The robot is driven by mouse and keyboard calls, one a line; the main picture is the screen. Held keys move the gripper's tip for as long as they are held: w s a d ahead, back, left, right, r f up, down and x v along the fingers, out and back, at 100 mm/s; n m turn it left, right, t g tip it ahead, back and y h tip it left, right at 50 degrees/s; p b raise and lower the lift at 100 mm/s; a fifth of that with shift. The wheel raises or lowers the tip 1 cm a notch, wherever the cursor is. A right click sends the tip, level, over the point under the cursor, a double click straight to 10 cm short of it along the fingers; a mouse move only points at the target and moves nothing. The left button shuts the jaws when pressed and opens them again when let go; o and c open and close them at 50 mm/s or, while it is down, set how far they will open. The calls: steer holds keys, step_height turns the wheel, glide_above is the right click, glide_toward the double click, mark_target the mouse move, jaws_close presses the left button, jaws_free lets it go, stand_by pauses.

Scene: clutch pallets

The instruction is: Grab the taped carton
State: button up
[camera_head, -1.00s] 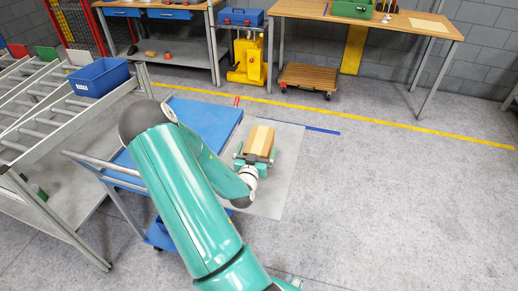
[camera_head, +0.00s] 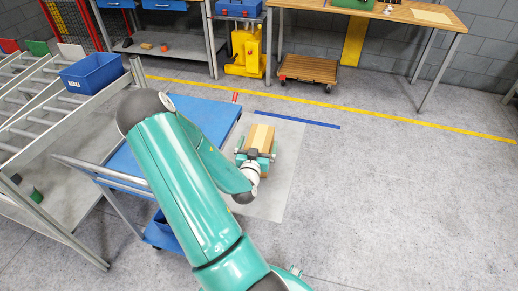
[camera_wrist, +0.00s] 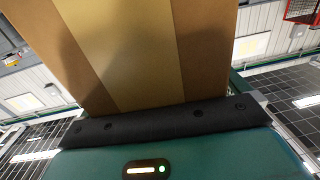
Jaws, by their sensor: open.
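The taped carton (camera_head: 261,136) is a brown box with a paler tape strip along its top. In the head view it is over a light grey floor patch, right of the blue cart. My gripper (camera_head: 256,156) is at the carton's near end, its teal jaws open and spread to either side. In the wrist view the carton (camera_wrist: 130,50) fills the upper middle, close in front of the black-edged teal palm (camera_wrist: 165,122). The carton's underside and any contact with the jaws are hidden.
A blue cart (camera_head: 213,117) stands left of the carton, partly behind my arm. A roller rack with a blue bin (camera_head: 93,73) is farther left. Floor on the right is clear.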

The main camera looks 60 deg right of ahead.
steer(key=shift+a, duration=0.1)
steer(key=c, duration=1.7)
steer(key=shift+r, duration=0.15)
